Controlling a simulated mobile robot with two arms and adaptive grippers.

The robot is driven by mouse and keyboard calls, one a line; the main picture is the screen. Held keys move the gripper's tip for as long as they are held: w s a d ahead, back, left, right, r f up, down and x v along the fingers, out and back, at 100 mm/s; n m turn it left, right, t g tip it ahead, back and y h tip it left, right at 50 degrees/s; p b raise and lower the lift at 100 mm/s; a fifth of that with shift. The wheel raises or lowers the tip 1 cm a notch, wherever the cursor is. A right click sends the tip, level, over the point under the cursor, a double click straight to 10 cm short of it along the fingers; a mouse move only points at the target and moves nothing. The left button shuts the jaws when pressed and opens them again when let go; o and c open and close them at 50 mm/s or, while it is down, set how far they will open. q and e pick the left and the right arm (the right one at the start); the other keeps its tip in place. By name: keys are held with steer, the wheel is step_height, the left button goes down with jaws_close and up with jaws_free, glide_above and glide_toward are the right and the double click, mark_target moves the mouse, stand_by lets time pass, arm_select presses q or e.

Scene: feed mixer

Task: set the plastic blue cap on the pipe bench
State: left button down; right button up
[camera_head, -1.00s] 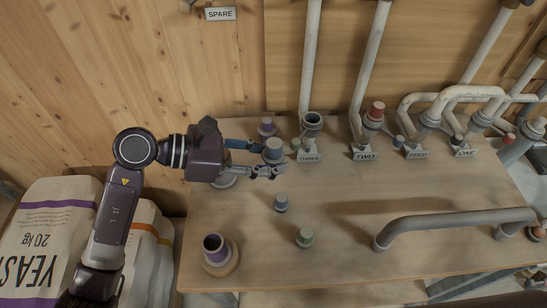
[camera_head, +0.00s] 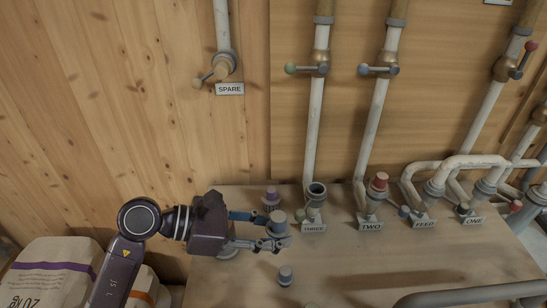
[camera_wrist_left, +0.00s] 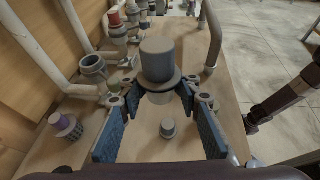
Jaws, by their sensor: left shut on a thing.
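My left gripper (camera_head: 272,236) is shut on a grey-blue cap (camera_head: 277,222) near the back left of the wooden pipe bench (camera_head: 232,285). In the left wrist view the cap (camera_wrist_left: 158,62) stands upright between the fingertips, with a wide rim around its lower part. I cannot tell whether it touches the bench. A smaller blue-grey cap (camera_head: 285,275) sits on the bench in front of the gripper; it also shows in the left wrist view (camera_wrist_left: 168,128). A dark arm part, probably my right arm, enters the left wrist view from the right; its gripper is unclear.
A purple-topped cap (camera_head: 271,197) stands just behind the gripper. An open pipe stub (camera_head: 316,191) marked THREE is to its right, then a red-capped stub (camera_head: 378,184) marked TWO. A grey handrail (camera_head: 470,296) crosses the front right. Bare bench lies between.

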arm_select(q)
steer(key=s+a+n+t+y, duration=0.1)
steer(key=s+a+n+t, duration=0.1)
steer(key=a, duration=0.8)
steer(key=s+a+r+n+t+y, duration=0.1)
steer(key=s+a+n+t, duration=0.1)
steer(key=a, duration=0.9)
steer(key=shift+r+n+t+y, duration=0.15)
steer(key=shift+n+t+y, duration=0.15)
steer(key=shift+n+t, duration=0.4)
steer(key=shift+d, duration=0.1)
